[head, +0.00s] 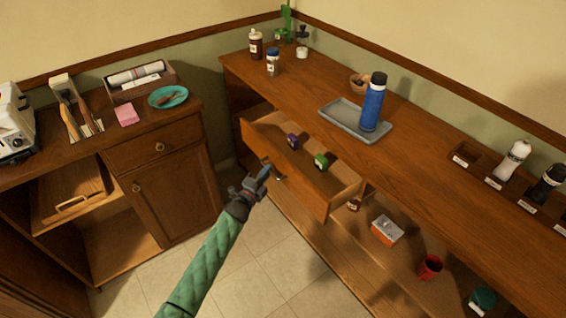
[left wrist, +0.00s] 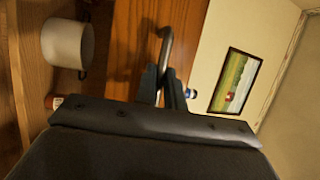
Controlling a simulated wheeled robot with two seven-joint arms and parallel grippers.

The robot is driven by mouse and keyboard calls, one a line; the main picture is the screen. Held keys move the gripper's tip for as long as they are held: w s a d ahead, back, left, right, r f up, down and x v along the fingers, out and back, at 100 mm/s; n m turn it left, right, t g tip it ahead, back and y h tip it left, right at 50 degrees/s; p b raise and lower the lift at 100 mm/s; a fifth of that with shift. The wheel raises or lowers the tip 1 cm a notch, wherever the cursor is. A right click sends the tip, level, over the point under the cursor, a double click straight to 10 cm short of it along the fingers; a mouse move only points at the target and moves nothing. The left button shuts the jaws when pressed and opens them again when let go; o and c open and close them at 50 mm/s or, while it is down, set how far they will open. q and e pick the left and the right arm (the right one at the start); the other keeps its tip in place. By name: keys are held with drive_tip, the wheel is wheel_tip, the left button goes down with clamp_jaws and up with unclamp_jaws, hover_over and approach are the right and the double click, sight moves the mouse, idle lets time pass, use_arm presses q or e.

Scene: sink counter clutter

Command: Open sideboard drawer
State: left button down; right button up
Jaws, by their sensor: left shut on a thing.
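The sideboard drawer (head: 291,180) is pulled out from the long wooden sideboard (head: 338,147). Inside it are a small purple-labelled item (head: 293,141) and a small green item (head: 321,161). My left gripper (head: 265,172) is at the middle of the drawer front. In the left wrist view its fingers (left wrist: 162,84) are shut on the metal drawer handle (left wrist: 165,45); in the head view the gripper mostly hides the handle. My right gripper is in neither view.
A grey tray (head: 338,118) with a blue bottle (head: 374,105) stands on the sideboard. A box (head: 386,231) and red cup (head: 429,267) are on the lower shelf. The left cabinet (head: 172,190) stands nearby. Tiled floor (head: 250,275) lies clear before the drawer.

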use_arm(q)
drive_tip(key=s+a, duration=0.6)
drive_tip(key=a, duration=0.2)
drive_tip(key=shift+s+a, duration=0.35)
drive_tip(key=shift+s, duration=0.05)
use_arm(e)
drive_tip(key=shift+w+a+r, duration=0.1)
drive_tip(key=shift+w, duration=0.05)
use_arm(q)
drive_tip(key=c, duration=1.5)
unclamp_jaws()
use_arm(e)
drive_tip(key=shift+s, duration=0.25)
use_arm(q)
drive_tip(key=shift+b+v, duration=1.4)
drive_tip(key=shift+v, duration=2.5)
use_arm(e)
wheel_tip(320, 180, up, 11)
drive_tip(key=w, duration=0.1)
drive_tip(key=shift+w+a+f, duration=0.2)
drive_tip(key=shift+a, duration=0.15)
